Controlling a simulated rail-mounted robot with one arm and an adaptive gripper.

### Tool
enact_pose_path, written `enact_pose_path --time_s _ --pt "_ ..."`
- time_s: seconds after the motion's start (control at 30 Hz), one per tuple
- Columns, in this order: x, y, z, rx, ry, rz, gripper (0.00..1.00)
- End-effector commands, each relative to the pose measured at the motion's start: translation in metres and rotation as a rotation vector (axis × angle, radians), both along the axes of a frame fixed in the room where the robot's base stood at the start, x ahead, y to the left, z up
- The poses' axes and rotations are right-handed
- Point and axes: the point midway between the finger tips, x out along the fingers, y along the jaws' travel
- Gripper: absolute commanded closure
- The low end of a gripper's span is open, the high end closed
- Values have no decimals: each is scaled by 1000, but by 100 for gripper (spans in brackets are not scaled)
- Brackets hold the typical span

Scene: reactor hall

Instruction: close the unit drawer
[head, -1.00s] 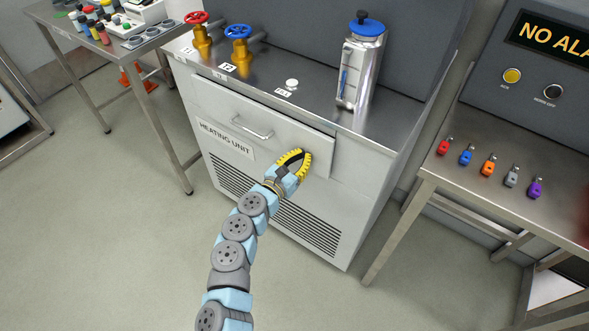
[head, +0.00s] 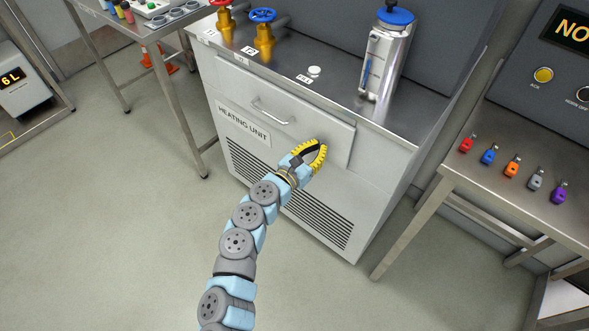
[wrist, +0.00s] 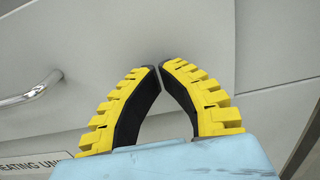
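The unit drawer (head: 317,123) is a wide pale-grey front with a bar handle (head: 270,112) on the heating unit (head: 372,185). Its front looks slightly proud of the cabinet; how far it is out is hard to tell. My gripper (head: 322,148) has yellow ribbed fingers and is at the right part of the drawer front, right of the handle. In the wrist view my gripper (wrist: 159,66) has its fingertips almost together, with nothing between them, facing the grey panel. The handle shows at the left there (wrist: 32,90). Contact with the front cannot be told.
On the unit's top stand a red valve wheel (head: 222,5), a blue valve wheel (head: 263,15) and a metal canister (head: 388,55). A steel table (head: 500,190) with several coloured tags is at the right. The floor (head: 120,230) at the left is clear.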

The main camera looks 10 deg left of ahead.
Motion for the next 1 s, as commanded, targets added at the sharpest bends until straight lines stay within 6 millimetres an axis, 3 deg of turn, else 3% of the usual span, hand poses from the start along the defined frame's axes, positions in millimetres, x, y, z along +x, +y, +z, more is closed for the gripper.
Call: enact_pose_path --time_s 0.7,1.0 --pt "-84 46 1 0 1 -1 100" --pt "-103 57 0 2 1 0 100"
